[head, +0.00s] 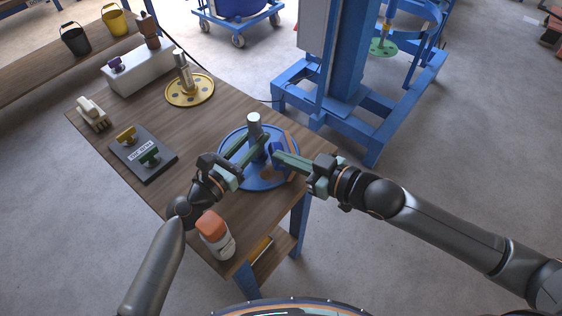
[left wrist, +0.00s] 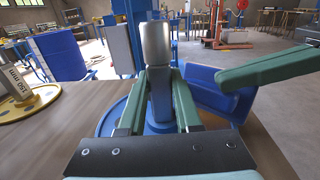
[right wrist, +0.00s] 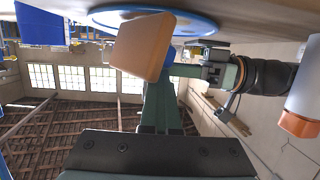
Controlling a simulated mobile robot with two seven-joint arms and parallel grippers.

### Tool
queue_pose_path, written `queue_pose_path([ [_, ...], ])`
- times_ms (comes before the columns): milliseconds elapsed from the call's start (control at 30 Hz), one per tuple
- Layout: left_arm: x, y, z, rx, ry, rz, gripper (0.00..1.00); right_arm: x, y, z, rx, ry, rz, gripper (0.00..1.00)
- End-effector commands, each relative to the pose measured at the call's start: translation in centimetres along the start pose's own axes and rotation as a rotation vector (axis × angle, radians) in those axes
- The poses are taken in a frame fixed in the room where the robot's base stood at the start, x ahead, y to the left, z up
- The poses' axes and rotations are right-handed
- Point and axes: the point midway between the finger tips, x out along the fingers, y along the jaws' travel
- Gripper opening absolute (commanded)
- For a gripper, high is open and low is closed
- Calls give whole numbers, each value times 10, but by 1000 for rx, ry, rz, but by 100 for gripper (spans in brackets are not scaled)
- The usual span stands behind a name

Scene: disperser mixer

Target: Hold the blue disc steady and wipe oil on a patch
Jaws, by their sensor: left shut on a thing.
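The blue disc (head: 233,153) lies flat on the near end of the wooden table, with a post (head: 254,123) with a silver top standing from its middle. A brown patch (head: 267,173) shows on its near side. My left gripper (head: 258,147) is shut on the post; the left wrist view shows the fingers on both sides of the silver-topped post (left wrist: 156,45). My right gripper (head: 279,157) is shut on a blue wiping block (left wrist: 215,92) with an orange-tan pad (right wrist: 142,45), held over the disc's right side. Whether the pad touches the disc cannot be told.
A white bottle with an orange cap (head: 217,238) stands near the table's front edge. A blue machine frame (head: 340,90) stands behind.

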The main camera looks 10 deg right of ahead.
Motion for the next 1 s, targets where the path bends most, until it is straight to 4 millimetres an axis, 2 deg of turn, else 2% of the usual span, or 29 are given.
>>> queue_pose_path([
  [33,1,-4,1,-2,-5,-10,0,-1,9,23,3,-58,20,0],
  [167,1,-4,2,-1,-5,-11,0,-1,13,22,1,-59,21,0],
  [500,1,-4,2,0,-6,-12,0,0,41,20,-1,-59,22,0],
  [767,1,-4,2,-1,-6,-12,0,0,50,20,-2,-59,23,0],
  [1000,1,-4,2,0,-6,-12,0,1,71,18,-2,-59,24,0],
])
